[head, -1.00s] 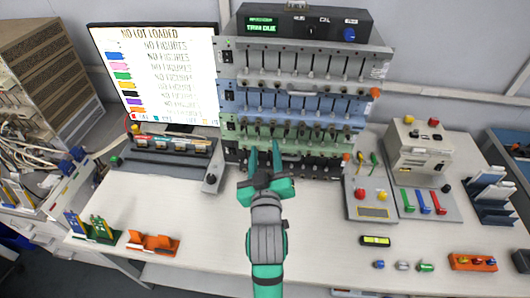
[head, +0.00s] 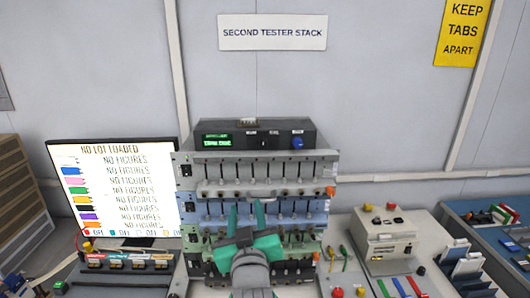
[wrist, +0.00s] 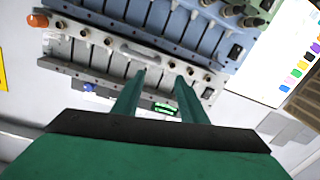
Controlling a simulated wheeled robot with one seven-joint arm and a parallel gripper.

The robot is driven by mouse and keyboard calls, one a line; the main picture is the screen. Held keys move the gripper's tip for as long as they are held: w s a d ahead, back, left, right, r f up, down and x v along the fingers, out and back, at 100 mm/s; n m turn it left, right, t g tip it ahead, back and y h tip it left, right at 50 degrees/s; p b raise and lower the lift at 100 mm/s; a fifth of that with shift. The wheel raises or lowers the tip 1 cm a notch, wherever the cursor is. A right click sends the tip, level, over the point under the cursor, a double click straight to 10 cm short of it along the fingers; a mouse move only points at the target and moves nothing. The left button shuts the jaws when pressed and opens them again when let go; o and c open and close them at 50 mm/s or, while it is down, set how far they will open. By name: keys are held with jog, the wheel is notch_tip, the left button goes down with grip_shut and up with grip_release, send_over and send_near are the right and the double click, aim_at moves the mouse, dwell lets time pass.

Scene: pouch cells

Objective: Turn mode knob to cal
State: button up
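A dark control box (head: 255,135) sits on top of the tester stack (head: 262,167). It has a green lit display (head: 217,142), small switches and a blue knob (head: 297,142) at its right end; the labels are too small to read. In the wrist view the blue knob (wrist: 88,88) shows at the left, and the green display (wrist: 165,107) shows between the fingers. My gripper (head: 245,212) is open and empty, its green fingers pointing up in front of the stack, below and left of the knob. It also shows in the wrist view (wrist: 160,80). It touches nothing that I can see.
A lit monitor (head: 118,192) stands left of the stack. A beige device (head: 390,235) with buttons stands on the bench to the right. Orange knobs (head: 331,191) stick out at the stack's right edge.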

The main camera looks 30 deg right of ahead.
jog(key=h, duration=0.1)
send_near(264, 146)
jog(key=shift+m+g, duration=0.3)
jog(key=shift+m, duration=0.1)
jog(key=x, duration=0.7)
jog(key=shift+w+r, duration=0.15)
jog(key=shift+w, duration=0.1)
grip_shut()
